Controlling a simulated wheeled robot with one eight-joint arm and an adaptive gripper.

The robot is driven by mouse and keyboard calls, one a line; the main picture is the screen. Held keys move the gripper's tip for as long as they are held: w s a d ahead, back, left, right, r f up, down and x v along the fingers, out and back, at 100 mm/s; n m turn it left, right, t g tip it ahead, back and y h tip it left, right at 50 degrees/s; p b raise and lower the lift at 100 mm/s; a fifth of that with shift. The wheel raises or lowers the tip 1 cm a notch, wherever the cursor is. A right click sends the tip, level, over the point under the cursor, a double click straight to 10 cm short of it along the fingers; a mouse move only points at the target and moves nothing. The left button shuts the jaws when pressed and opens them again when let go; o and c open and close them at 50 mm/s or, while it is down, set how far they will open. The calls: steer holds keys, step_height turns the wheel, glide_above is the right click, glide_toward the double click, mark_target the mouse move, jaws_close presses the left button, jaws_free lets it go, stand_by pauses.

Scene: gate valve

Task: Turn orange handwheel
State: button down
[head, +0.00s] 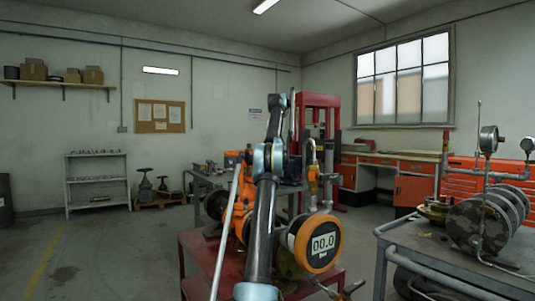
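An orange part (238,220) shows just left of my arm, above the red bench (195,243). My arm hides much of it, so I cannot tell whether it is the orange handwheel. My arm rises from the bottom of the head view to a bend above the bench and passes in front of this equipment. I cannot make out my gripper or its fingertips, and no contact with a handwheel can be seen.
A long grey rod (226,232) slants up left of my arm. A grey cart (452,264) with a ribbed dark cylinder (480,222) and pipe fittings stands at right. A red press frame (318,103) stands behind. The floor at left (110,255) is clear.

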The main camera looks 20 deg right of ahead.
steer(key=shift+w, duration=0.2)
stand_by(0.5)
steer(key=c, duration=1.5)
jaws_free()
steer(key=shift+a+r, duration=0.1)
steer(key=shift+c, duration=0.2)
